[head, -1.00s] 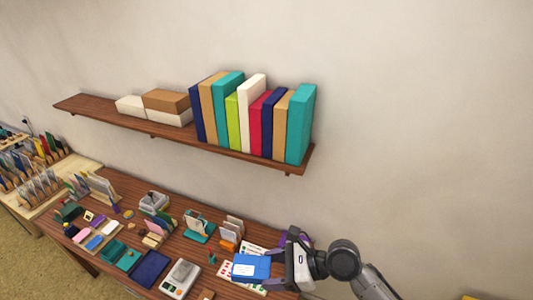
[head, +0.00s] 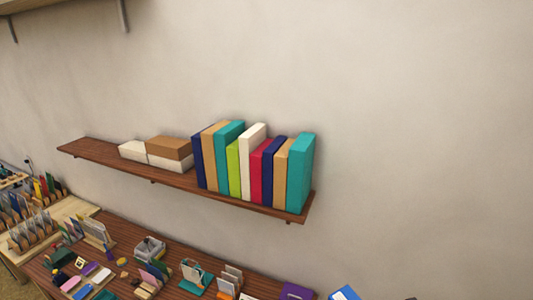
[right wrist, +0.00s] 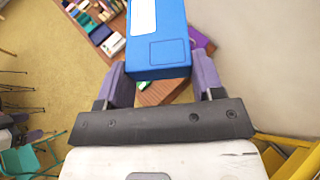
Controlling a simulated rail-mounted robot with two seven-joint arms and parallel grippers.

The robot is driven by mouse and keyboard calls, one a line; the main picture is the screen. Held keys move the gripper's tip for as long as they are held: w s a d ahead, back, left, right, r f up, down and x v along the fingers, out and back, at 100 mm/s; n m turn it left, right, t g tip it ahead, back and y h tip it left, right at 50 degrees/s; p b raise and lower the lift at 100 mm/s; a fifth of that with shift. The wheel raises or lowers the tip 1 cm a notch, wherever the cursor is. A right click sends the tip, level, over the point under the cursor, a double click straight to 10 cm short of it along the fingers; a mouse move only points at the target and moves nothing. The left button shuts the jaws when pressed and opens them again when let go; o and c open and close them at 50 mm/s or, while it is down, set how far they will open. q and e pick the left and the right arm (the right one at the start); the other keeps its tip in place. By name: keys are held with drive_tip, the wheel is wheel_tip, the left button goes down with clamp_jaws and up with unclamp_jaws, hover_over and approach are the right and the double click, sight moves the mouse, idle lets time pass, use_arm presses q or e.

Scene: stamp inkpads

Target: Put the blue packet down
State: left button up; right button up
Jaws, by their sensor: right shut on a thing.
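The blue packet (right wrist: 157,50) is between the two purple-grey fingers of my right gripper (right wrist: 160,78) in the right wrist view. The gripper is shut on it. The packet has a white label and reaches past the top of that view. A corner of the blue packet (head: 344,293) shows at the bottom edge of the head view, where my right gripper is out of frame. The packet hides much of the table beneath it in the wrist view.
The wooden table (head: 190,255) holds several small card stands, pads and boxes. A purple item (head: 297,291) lies near the packet. A wall shelf (head: 110,165) with books and boxes hangs above. Yellow (right wrist: 285,155) and teal (right wrist: 20,160) chairs stand on the floor.

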drive_tip(key=f, duration=0.1)
drive_tip(key=s+f, duration=0.1)
drive_tip(key=f, duration=0.1)
drive_tip(key=s+f, duration=0.1)
drive_tip(key=f, duration=0.1)
drive_tip(key=shift+s+a, duration=0.25)
idle(0.3)
